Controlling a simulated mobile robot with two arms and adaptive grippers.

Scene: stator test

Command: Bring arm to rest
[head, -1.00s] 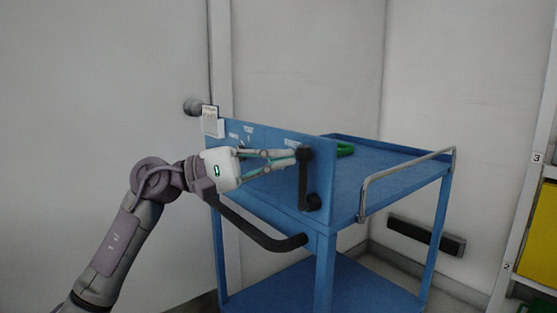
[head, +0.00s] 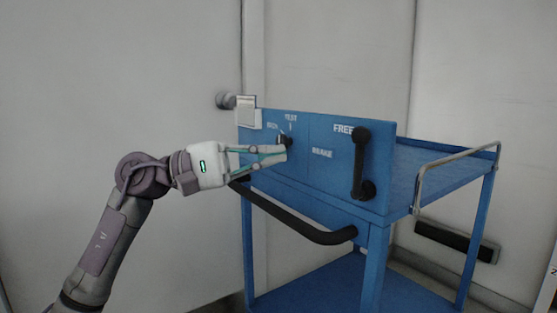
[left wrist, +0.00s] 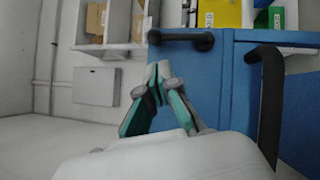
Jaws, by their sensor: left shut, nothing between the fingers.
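My left arm (head: 110,230) comes in from the lower left in the head view. My left gripper (head: 284,153) is shut and empty, its fingertips pointing right in front of the blue cart's upright panel (head: 330,185). In the left wrist view the gripper's fingers (left wrist: 158,75) meet at their tips, with the blue panel behind and to the right. I cannot tell the exact gap between fingertips and panel. My right gripper is not in view.
The panel bears a small black knob (head: 286,140) and a vertical black handle (head: 361,163). A curved black push bar (head: 300,225) sticks out below the gripper. A metal rail (head: 450,170) edges the cart top. Shelves with boxes (left wrist: 220,14) show in the wrist view.

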